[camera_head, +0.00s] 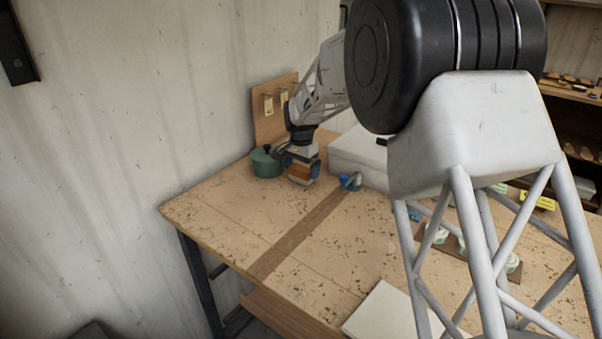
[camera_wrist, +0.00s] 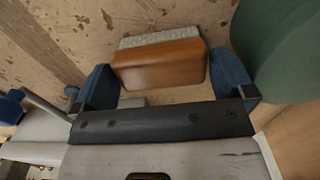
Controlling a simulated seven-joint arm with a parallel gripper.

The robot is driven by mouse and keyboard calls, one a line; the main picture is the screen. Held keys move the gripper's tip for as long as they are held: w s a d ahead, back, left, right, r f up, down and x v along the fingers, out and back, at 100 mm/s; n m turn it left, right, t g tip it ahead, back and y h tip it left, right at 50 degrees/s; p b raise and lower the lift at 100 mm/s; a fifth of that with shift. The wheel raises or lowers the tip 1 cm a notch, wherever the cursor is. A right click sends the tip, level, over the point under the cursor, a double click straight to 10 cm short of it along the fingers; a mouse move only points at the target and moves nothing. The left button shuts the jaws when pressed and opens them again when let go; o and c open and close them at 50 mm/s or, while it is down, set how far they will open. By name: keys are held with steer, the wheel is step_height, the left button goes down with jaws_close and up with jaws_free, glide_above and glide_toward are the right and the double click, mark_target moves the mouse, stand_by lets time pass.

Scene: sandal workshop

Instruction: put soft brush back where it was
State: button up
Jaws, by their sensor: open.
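The soft brush (camera_head: 299,173) has an orange-brown wooden block and pale bristles. It is at the far end of the workbench, under my gripper (camera_head: 302,164). In the wrist view the brush (camera_wrist: 160,65) lies between the two blue fingers of my gripper (camera_wrist: 165,82), its bristles pointing away from the palm. The fingers are open, one at each end of the block, with a small gap at the right. Whether the left finger touches it, I cannot tell. The bristles appear to be at the bench surface, but contact is not clear.
A green lidded pot (camera_head: 264,164) stands close to the left of my gripper. A wooden hook board (camera_head: 268,122) is behind it. A pale box (camera_head: 358,152) and a small blue object (camera_head: 350,182) are to the right. The bench's left front (camera_head: 225,218) is clear.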

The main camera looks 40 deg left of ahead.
mark_target(304, 168)
step_height(304, 168, up, 10)
stand_by(0.5)
steer(key=shift+d, duration=0.1)
stand_by(0.8)
steer(key=d+r, duration=0.4)
steer(key=d, duration=0.7)
steer(key=d+r, duration=0.4)
steer(key=d, duration=0.8)
steer(key=s+d+r+t, duration=0.1)
steer(key=s+d+r, duration=0.15)
steer(key=d, duration=0.85)
steer(key=s+d+r, duration=0.2)
steer(key=s+d, duration=0.1)
steer(key=d, duration=0.7)
steer(key=s+d+f+t, duration=0.1)
steer(key=s+d+f, duration=0.1)
steer(key=s+d, duration=1.3)
steer(key=s+d+f, duration=0.3)
steer(key=s+d, duration=0.3)
steer(key=s, duration=0.1)
steer(key=s+d+f, duration=0.3)
steer(key=s+d, duration=0.3)
steer(key=s, duration=0.1)
steer(key=shift+s+f+t, duration=0.25)
steer(key=shift+f+t, duration=0.05)
steer(key=shift+f, duration=0.05)
steer(key=shift+d, duration=0.1)
